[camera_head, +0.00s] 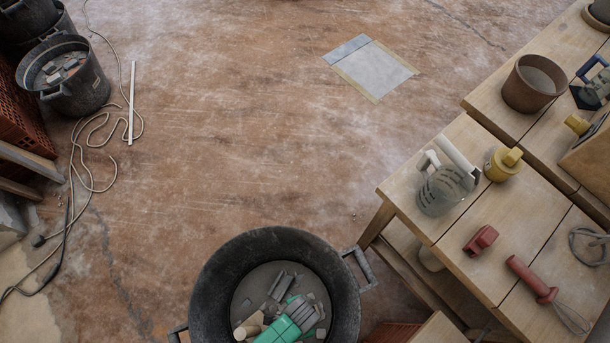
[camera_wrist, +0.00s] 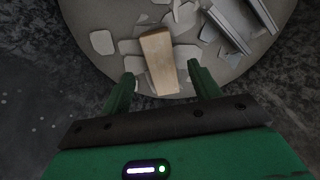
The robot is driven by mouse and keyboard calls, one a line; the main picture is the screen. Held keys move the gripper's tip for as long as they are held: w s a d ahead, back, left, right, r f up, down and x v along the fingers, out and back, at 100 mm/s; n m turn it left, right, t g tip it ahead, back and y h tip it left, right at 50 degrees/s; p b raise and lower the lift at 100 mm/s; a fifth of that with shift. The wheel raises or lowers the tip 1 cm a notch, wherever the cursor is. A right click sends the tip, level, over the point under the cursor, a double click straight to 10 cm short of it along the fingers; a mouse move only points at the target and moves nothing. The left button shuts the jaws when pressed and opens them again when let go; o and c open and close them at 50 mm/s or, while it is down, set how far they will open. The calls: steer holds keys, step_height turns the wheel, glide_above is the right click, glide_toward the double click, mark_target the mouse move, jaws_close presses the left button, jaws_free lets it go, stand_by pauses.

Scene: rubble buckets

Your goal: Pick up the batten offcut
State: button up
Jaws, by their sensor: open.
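The batten offcut (camera_wrist: 158,62) is a short pale wooden block lying among rubble inside the black bucket (camera_head: 343,290). In the wrist view it lies just ahead of my open gripper (camera_wrist: 162,85), and its near end reaches between the two green fingertips. I cannot tell whether a finger touches it. In the head view my green gripper (camera_head: 286,322) is down inside the bucket. A pale wooden piece (camera_head: 250,325) shows just left of it there, partly hidden at the gripper.
Pale shards (camera_wrist: 102,42) lie around the offcut, and grey metal profile pieces (camera_wrist: 222,28) lie to its right. The bucket's wall surrounds the gripper. A wooden workbench (camera_head: 445,240) with tools stands at right. Another rubble bucket (camera_head: 90,90) stands upper left. The floor between is mostly clear.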

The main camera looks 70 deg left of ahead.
steer(key=f+b, duration=0.2)
steer(key=w+f+b, duration=0.1)
steer(key=f+b, duration=0.1)
steer(key=f, duration=0.1)
steer(key=shift+f, duration=0.15)
steer(key=c, duration=1.1)
steer(key=shift+r, duration=0.25)
step_height(320, 180, up, 10)
steer(key=p, duration=0.6)
steer(key=shift+f, duration=0.1)
